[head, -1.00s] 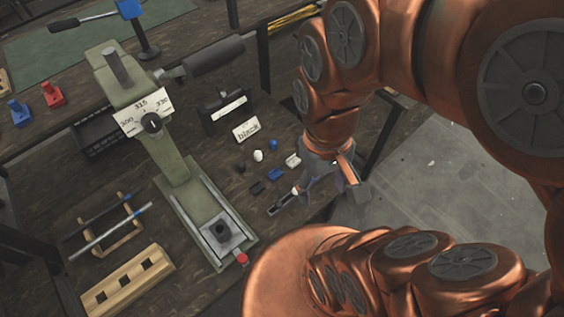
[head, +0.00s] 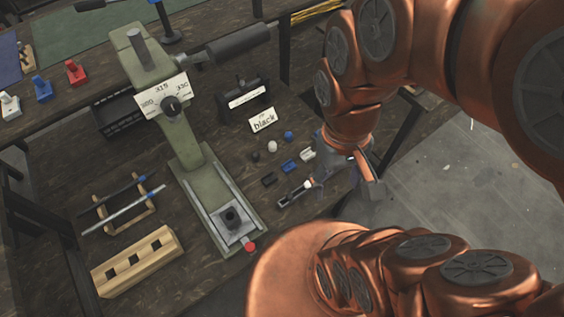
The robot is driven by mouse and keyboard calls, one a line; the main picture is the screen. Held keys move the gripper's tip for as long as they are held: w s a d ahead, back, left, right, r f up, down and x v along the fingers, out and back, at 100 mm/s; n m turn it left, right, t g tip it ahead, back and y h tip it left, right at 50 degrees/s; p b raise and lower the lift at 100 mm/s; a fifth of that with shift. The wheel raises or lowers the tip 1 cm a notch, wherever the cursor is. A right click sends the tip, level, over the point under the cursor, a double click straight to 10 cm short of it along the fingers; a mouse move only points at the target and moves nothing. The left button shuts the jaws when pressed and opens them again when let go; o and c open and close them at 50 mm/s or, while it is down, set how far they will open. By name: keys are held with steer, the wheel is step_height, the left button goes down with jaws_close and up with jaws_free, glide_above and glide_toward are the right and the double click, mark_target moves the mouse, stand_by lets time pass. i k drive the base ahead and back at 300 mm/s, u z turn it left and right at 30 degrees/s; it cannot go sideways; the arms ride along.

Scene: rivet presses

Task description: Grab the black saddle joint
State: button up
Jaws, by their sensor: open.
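The black saddle joint appears to be the small black block-like piece (head: 268,179) on the dark bench, right of the press base. A blue piece (head: 289,166) and a white piece (head: 307,153) of similar shape lie in a diagonal row with it. My gripper (head: 340,168) is open at the bench's right edge, to the right of these pieces and closest to the white one. It is apart from the black piece. My own arm partly covers the gripper, and its fingertips are hard to make out.
A green press (head: 190,150) with a dial stands left of the pieces. Behind them are small balls (head: 272,146), a "black" sign (head: 263,121) and a dark holder (head: 245,97). A dark slotted part (head: 293,195) lies in front. A wooden block (head: 135,260) is front left.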

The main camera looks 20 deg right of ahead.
mark_target(269, 179)
steer(key=u, duration=2.35)
steer(key=k, duration=0.4)
steer(key=z, duration=0.5)
